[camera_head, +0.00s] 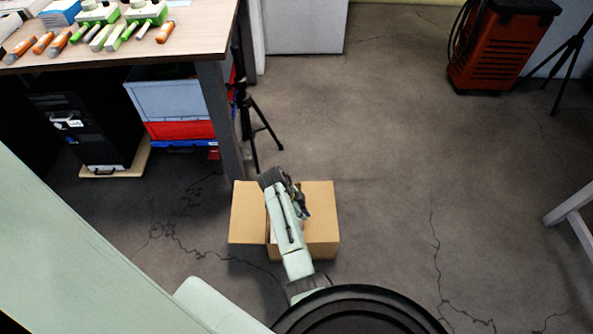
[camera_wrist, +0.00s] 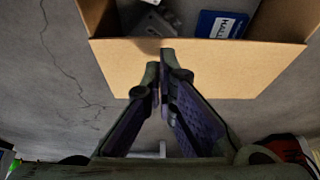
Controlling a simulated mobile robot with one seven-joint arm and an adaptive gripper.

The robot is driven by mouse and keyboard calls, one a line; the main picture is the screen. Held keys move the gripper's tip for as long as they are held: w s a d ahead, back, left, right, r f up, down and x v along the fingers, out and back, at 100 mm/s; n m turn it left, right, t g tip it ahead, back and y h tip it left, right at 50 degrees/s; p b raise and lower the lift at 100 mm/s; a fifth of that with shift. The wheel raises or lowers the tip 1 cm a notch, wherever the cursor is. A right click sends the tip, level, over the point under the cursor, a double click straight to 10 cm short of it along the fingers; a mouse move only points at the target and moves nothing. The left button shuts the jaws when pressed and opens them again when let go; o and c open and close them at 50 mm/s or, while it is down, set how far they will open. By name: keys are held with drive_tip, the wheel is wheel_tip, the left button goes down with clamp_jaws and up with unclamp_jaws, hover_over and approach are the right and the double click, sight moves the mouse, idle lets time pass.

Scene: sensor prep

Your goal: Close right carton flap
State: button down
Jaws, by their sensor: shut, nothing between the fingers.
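The tan carton (camera_head: 303,252) stands on the floor in the head view. One flap (camera_head: 247,212) is spread out flat to the left. A tan panel (camera_head: 322,215) lies on the right side; I cannot tell from this view whether it covers the opening. My gripper (camera_head: 301,204) is over the carton, partly hidden by my arm. In the wrist view my gripper (camera_wrist: 162,62) is shut and empty, its tips in front of a broad tan carton panel (camera_wrist: 220,68). I cannot tell if they touch. Behind the panel the carton is open.
Inside the carton lie a blue-and-white labelled item (camera_wrist: 220,24) and a grey item (camera_wrist: 152,22). A table leg (camera_head: 222,125) and a black tripod (camera_head: 250,125) stand behind the carton.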

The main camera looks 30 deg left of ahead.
drive_tip(key=s+a+r+b, duration=0.2)
drive_tip(key=s+a, duration=0.3)
drive_tip(key=a, duration=0.3)
drive_tip(key=shift+s+a+r, duration=0.2)
drive_tip(key=shift+s+r, duration=0.05)
drive_tip(key=shift+r, duration=0.15)
